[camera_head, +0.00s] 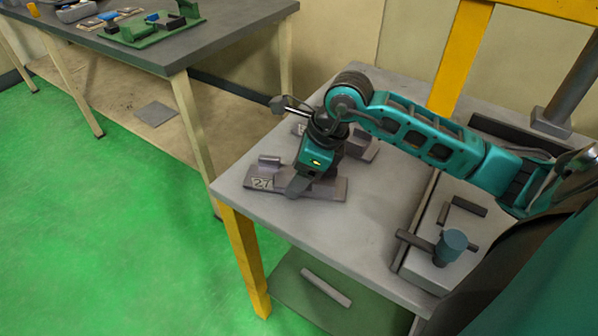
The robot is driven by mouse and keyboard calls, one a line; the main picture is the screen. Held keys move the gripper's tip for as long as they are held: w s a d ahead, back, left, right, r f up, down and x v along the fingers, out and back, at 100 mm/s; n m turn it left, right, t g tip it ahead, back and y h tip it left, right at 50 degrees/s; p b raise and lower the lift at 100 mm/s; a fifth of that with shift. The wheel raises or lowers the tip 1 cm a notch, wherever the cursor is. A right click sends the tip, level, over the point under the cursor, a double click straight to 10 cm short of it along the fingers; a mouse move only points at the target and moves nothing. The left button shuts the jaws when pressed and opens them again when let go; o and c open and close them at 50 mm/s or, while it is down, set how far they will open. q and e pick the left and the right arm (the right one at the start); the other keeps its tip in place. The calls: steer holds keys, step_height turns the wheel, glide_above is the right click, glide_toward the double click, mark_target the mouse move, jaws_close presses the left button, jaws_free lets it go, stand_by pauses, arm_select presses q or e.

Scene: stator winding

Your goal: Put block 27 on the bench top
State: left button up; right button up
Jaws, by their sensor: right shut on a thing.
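Block 27 (262,184) is a flat grey plate with a raised piece and the number 27 on its left part. It lies on or just above the grey bench top (350,229), near the left front corner; I cannot tell whether it touches. My right gripper (297,187) comes down over the middle of the block, pointing downward, and is shut on it. The gripper hides part of the block's middle. My left gripper is not in view.
Another grey block (361,149) sits behind my right gripper. A fixture with a blue-grey cylinder (452,245) stands on the right. A dark table (205,37) with a green board (150,30) is at upper left. The bench's front middle is clear.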

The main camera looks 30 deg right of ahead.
steer(key=shift+r, duration=0.15)
steer(key=o, duration=1.5)
steer(key=shift+d+r, duration=0.1)
steer(key=shift+r, duration=0.1)
steer(key=p+v, duration=0.1)
steer(key=v, duration=1)
steer(key=shift+s+r, duration=0.15)
steer(key=shift+r, duration=0.1)
